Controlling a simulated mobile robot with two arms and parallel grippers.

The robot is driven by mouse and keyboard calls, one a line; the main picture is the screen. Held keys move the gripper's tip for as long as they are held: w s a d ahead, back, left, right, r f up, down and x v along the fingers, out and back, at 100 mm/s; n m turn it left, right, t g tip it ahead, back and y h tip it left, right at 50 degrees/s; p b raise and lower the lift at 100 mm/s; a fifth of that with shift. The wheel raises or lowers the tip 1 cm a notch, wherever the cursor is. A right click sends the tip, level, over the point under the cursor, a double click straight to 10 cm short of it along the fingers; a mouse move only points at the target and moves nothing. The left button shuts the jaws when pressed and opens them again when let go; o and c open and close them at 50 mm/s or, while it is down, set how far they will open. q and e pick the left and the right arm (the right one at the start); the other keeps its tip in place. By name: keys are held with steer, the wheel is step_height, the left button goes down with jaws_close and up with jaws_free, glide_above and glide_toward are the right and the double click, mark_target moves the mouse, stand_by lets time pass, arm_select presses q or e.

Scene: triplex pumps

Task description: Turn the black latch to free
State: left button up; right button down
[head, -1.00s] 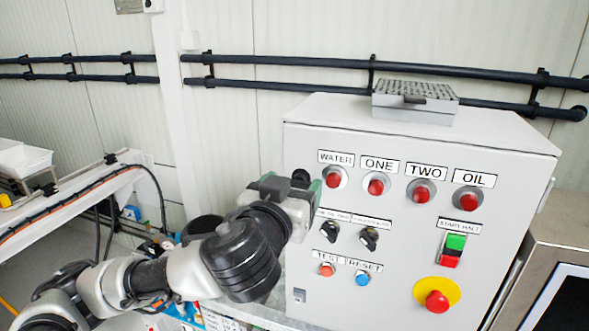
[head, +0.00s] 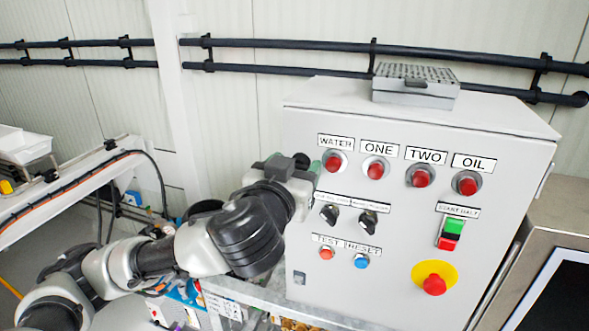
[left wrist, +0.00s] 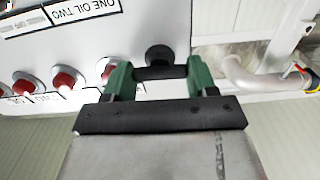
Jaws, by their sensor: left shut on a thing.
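The black latch (left wrist: 160,72) shows in the left wrist view as a dark bar with a round knob beyond it, at the edge of the grey control cabinet. My left gripper (left wrist: 156,78) has its green fingers on either side of the bar and is shut on it. In the head view, my left gripper (head: 297,170) is at the left edge of the cabinet front, beside the WATER lamp. There it hides most of the latch; a round dark part shows just above it. The latch's exact angle is hard to tell. My right gripper is out of view.
The cabinet (head: 400,270) carries red lamps (head: 376,169), two black selector switches (head: 368,218), and a red emergency button (head: 434,284) on yellow. A grey box (head: 415,85) sits on top. A steel-framed screen (head: 550,285) stands at right.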

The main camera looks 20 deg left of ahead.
arm_select(q)
steer(key=shift+d+f+m, duration=0.1)
steer(key=shift+d+m, duration=0.05)
steer(key=shift+m, duration=8.45)
steer(key=o, duration=0.6)
steer(key=shift+o, duration=0.2)
steer(key=shift+w+f, duration=0.1)
